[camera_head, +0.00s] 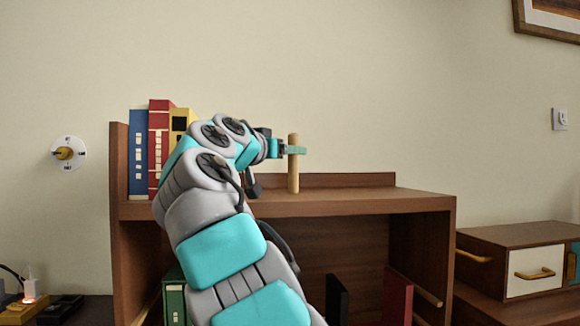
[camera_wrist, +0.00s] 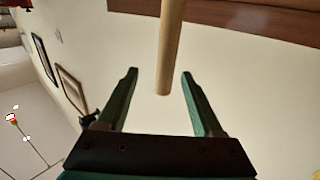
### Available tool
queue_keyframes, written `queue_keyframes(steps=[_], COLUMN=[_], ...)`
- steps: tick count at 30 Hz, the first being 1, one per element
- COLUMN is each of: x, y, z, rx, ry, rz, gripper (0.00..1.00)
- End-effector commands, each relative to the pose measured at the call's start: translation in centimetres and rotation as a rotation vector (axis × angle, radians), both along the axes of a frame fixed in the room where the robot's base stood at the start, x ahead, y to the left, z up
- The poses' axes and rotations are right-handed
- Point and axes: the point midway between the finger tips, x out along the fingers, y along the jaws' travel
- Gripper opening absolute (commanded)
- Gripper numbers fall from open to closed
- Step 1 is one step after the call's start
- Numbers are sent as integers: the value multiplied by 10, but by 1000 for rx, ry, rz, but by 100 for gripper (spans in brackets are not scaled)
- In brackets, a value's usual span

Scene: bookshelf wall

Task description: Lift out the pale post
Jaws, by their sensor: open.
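The pale post (camera_head: 293,176) is a plain wooden rod standing upright on the top board of the brown bookshelf (camera_head: 330,203). My gripper (camera_head: 296,150) reaches it from the left, near the upper part of the post, and a green finger crosses in front of it. In the wrist view the post (camera_wrist: 170,45) comes down from the top, and its free end lies between the two green fingers of my open gripper (camera_wrist: 160,72). Gaps show on both sides of the post there. The post's foot is out of the wrist view.
Blue, red and yellow books (camera_head: 159,145) stand at the left end of the top board, partly behind my arm. The board right of the post is clear. A low drawer cabinet (camera_head: 510,240) stands at the right. A round dial (camera_head: 68,153) is on the wall.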

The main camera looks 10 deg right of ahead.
Motion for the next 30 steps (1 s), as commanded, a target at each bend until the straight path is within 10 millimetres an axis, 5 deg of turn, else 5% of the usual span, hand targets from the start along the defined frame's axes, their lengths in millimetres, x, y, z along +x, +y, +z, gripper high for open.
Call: queue_keyframes(steps=[30], x=[64], y=[-45], z=[-3], rx=[1], ry=[-1], rz=[0], gripper=[68])
